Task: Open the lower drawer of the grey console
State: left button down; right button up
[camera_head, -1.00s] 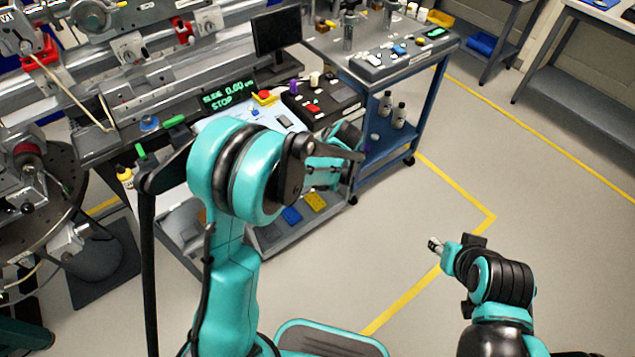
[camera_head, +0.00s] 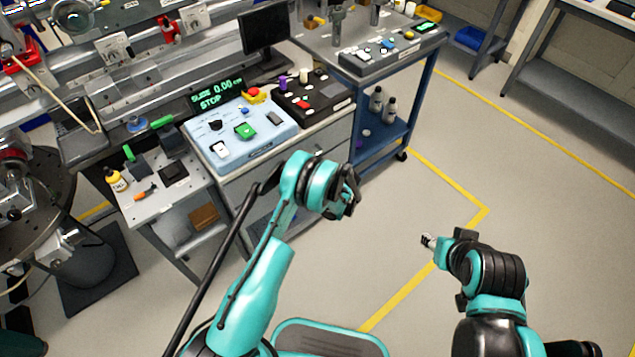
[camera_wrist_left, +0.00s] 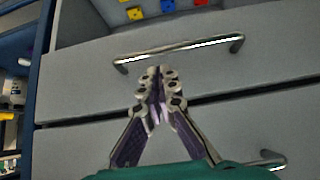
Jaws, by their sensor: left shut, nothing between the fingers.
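The grey console (camera_head: 322,138) stands left of the blue cart in the head view, its drawer fronts partly hidden by my left arm. The left wrist view looks upside down. It shows the lower drawer (camera_wrist_left: 85,75) with its bar handle (camera_wrist_left: 180,50), and part of the upper drawer's handle (camera_wrist_left: 270,160). A dark gap separates the two fronts, and both drawers look closed. My left gripper (camera_wrist_left: 158,74) is shut and empty, its tips close to the lower handle; contact cannot be told. My right gripper (camera_head: 427,241) is over open floor, its jaws too small to read.
An open shelf with coloured blocks (camera_wrist_left: 167,5) lies beyond the lower drawer in the wrist view. The blue cart (camera_head: 425,85) with bottles stands close to the console's right. A control panel (camera_head: 240,135) sits on top. The floor in front is clear.

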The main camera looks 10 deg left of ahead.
pick_arm(q)
jog(key=b+x, duration=0.1)
jog(key=x, duration=0.3)
jog(key=shift+w+a+f, duration=0.1)
jog(key=shift+f, duration=0.05)
pick_arm(e)
jog(key=shift+f, duration=0.9)
